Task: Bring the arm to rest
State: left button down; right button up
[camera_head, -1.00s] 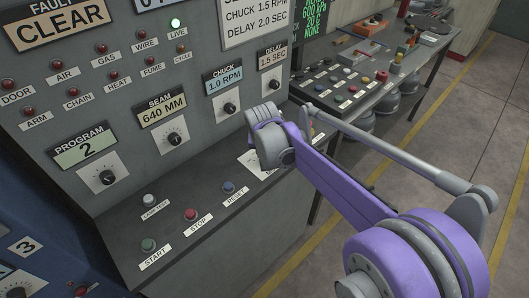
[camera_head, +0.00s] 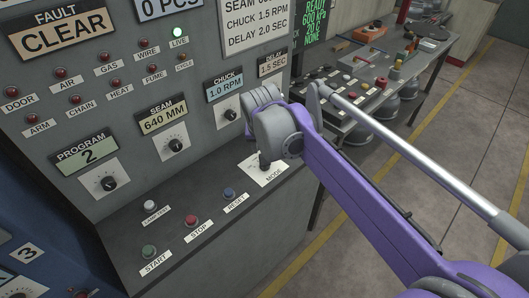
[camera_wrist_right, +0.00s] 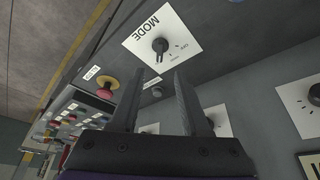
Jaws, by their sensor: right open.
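My right arm (camera_head: 350,185), purple and grey, reaches in from the lower right of the head view. Its grey wrist (camera_head: 282,132) is in front of the control panel, above the white MODE card (camera_head: 258,178). The gripper itself is hidden behind the wrist there. In the right wrist view my right gripper (camera_wrist_right: 162,73) is open, with two dark fingers apart and nothing between them. The MODE card with its black knob (camera_wrist_right: 160,45) shows just beyond the fingertips; I cannot tell the exact gap. My left gripper is not in view.
The grey panel carries the PROGRAM knob (camera_head: 109,183), SEAM knob (camera_head: 175,146) and CHUCK knob (camera_head: 231,114). START (camera_head: 149,251), STOP (camera_head: 192,220) and RESET (camera_head: 229,193) buttons sit on the ledge. A bench with tools stands behind. Open floor (camera_head: 470,185) lies at right.

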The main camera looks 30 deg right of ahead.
jog(key=shift+s+a+r, duration=0.1)
jog(key=shift+s+r, duration=0.1)
jog(key=shift+r, duration=0.3)
jog(key=s+a+f+n+y, duration=0.1)
jog(key=s+a+f+n, duration=0.2)
jog(key=s+f, duration=0.4)
jog(key=s+a+f+n+t+y, duration=0.1)
jog(key=s+a+f+n, duration=0.2)
jog(key=s, duration=1)
notch_tip(320, 180, down, 4)
jog(key=shift+s+a+r+t, duration=0.15)
jog(key=shift+s+a+t, duration=0.15)
jog(key=shift+a, duration=0.4)
